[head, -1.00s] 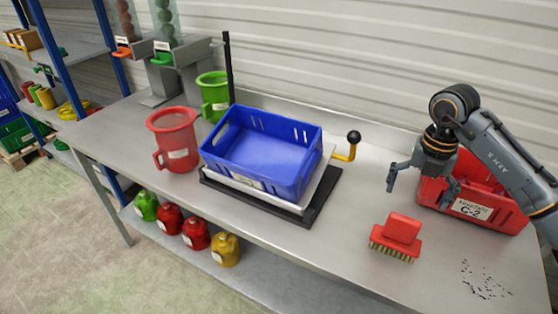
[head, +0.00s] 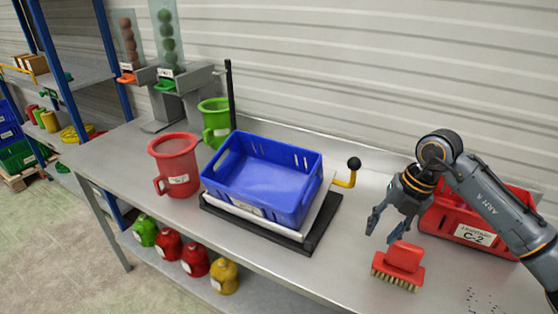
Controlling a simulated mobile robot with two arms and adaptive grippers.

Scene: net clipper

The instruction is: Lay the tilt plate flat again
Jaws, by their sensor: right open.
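The tilt plate (head: 318,217) is a pale plate on a black base (head: 317,237) in the middle of the bench. An open blue crate (head: 300,202) sits on the plate, looks empty and hides most of it. I cannot tell how far the plate leans. A yellow crank with a black knob (head: 353,164) sticks out at the right of the plate. My right gripper (head: 381,236) is open and empty, pointing down above the red brush (head: 404,258), to the right of the crank and apart from it. My left gripper is out of view.
A red jug (head: 175,165) and a green jug (head: 214,118) stand left of the crate. A thin black post (head: 230,95) rises behind it. A red bin (head: 470,233) stands behind my right arm. Dark specks lie at the front right. The bench (head: 345,255) is clear between plate and brush.

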